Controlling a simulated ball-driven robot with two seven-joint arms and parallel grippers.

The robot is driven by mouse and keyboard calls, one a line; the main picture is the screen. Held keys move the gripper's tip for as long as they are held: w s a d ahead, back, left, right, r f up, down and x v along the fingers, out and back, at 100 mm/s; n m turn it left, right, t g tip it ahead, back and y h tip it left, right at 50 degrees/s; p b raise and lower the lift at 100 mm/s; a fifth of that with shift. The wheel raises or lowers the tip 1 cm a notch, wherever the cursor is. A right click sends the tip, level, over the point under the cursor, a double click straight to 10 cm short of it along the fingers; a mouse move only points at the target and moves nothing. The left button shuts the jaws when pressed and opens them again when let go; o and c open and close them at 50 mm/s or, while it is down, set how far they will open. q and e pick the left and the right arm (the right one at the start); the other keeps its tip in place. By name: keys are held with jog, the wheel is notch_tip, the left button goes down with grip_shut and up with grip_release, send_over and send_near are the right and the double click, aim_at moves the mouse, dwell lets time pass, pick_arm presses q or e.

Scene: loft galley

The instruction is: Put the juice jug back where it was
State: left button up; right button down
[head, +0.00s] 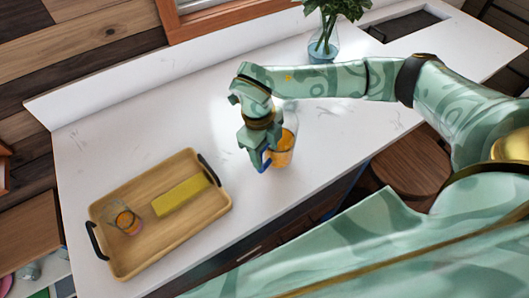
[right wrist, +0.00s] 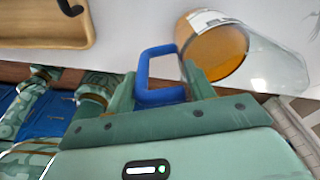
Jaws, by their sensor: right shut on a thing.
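The juice jug (head: 285,150) is clear, with orange juice in it and a blue handle. It is at the front part of the white counter, right of the tray; I cannot tell whether its base touches the counter. My right gripper (head: 256,152) is shut on the jug's blue handle. In the right wrist view the handle (right wrist: 145,72) sits between the fingers, with the jug's body (right wrist: 222,55) beyond to the right. The gripper and arm hide part of the jug in the head view. My left gripper is not in view.
A wooden tray (head: 132,262) with black handles lies at the counter's left, holding a glass of orange drink (head: 127,222) and a yellow block-like thing (head: 181,194). A vase with leaves (head: 322,48) stands at the back. A round wooden stool (head: 412,162) is beyond the front edge.

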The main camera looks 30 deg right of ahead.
jog(key=shift+a+f, duration=0.1)
jog(key=shift+f, duration=1.05)
jog(key=c, duration=0.6)
grip_release()
jog(key=shift+s, duration=0.1)
jog(key=shift+o, duration=0.2)
notch_tip(320, 180, up, 12)
jog(key=w+b, duration=0.1)
jog(key=shift+w+a+b, duration=0.2)
jog(key=shift+a+b, duration=0.15)
